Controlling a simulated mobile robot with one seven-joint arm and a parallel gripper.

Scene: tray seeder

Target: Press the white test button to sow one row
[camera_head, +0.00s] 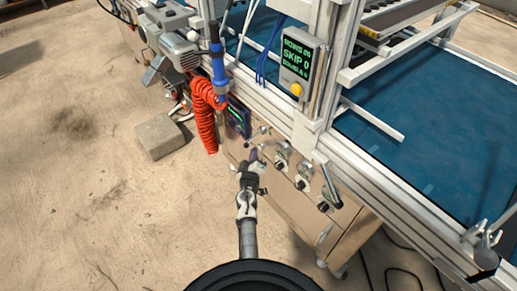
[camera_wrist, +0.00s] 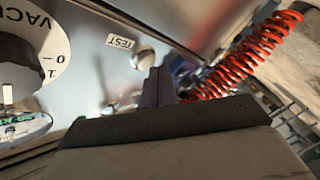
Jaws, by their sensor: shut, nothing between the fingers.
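The white test button (camera_wrist: 145,60) shows in the wrist view as a small round cap on the metal panel, beside a label reading TEST (camera_wrist: 122,41). My gripper (camera_wrist: 157,76) is shut and empty. Its dark fingertips appear just below and to the right of the button, overlapping its lower edge in the picture. I cannot tell whether they touch it. In the head view my gripper (camera_head: 253,156) is in front of the control panel (camera_head: 268,150), and the button cannot be made out clearly there.
A VACUUM-type dial (camera_wrist: 28,55) sits left of the button. A coiled red hose (camera_head: 205,115) hangs left of the panel. Several knobs (camera_head: 302,184) line the panel to the right. A display box (camera_head: 298,60) with a yellow button is above. A concrete block (camera_head: 160,138) lies on the floor.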

